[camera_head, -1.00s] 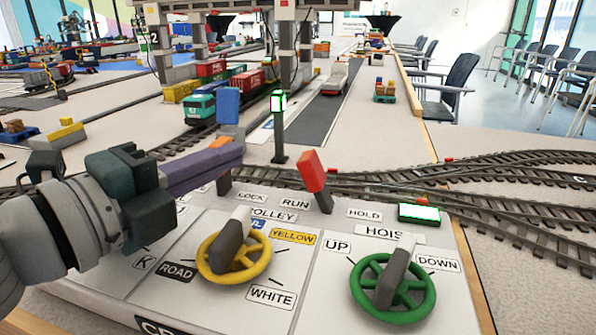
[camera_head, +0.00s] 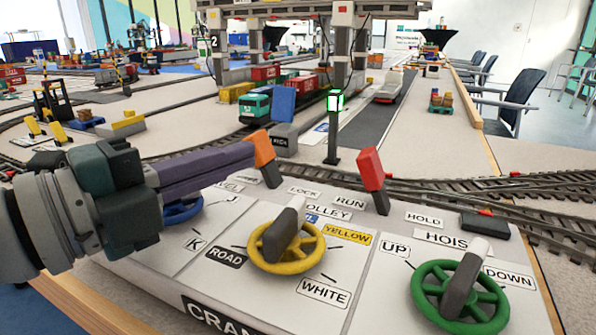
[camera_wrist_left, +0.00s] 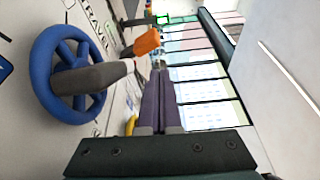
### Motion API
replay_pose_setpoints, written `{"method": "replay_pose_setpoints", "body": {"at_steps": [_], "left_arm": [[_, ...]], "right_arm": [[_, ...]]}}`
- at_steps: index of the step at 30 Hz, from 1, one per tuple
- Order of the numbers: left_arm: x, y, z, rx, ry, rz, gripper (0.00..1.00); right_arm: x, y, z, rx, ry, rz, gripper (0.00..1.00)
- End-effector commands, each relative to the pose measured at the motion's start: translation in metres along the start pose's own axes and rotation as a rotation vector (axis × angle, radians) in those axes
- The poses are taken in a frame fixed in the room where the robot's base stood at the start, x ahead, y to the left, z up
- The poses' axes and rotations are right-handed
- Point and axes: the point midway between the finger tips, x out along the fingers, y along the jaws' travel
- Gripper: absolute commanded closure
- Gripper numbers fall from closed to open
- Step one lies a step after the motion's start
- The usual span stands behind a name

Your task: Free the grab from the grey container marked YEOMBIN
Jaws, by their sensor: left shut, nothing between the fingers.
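My left gripper (camera_head: 250,152) has its purple fingers closed and empty. Their tips are at the orange-tipped lever (camera_head: 264,148) on the crane panel, which leans left; I cannot tell whether they touch. In the left wrist view the fingertips (camera_wrist_left: 158,68) are beside the same orange tip (camera_wrist_left: 146,42). Behind the lever stands a grey block (camera_head: 284,132) with partly hidden lettering, below a blue piece (camera_head: 283,102). I cannot read YEOMBIN on it or tell whether the two are joined. The grab is not clearly distinguishable. My right gripper is out of view.
The panel carries a blue wheel (camera_head: 183,210), a yellow wheel (camera_head: 286,254), a green wheel (camera_head: 459,298) and a red lever (camera_head: 371,170). A green lamp post (camera_head: 334,104) stands behind. Tracks run right.

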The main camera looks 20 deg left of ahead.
Motion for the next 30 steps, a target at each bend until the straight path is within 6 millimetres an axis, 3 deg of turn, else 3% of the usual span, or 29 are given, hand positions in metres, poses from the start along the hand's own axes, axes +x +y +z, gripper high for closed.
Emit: {"method": "replay_pose_setpoints", "body": {"at_steps": [6, 12, 30], "left_arm": [[-0.032, 0.003, 0.000, -0.004, -0.001, 0.002, 1.00], [-0.047, 0.001, 0.000, -0.002, 0.000, 0.000, 1.00], [-0.050, 0.000, 0.000, -0.001, 0.000, -0.001, 1.00]], "right_arm": [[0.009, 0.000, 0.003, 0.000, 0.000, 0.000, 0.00], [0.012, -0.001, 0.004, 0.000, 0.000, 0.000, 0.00], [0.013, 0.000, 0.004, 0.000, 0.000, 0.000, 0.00]]}}
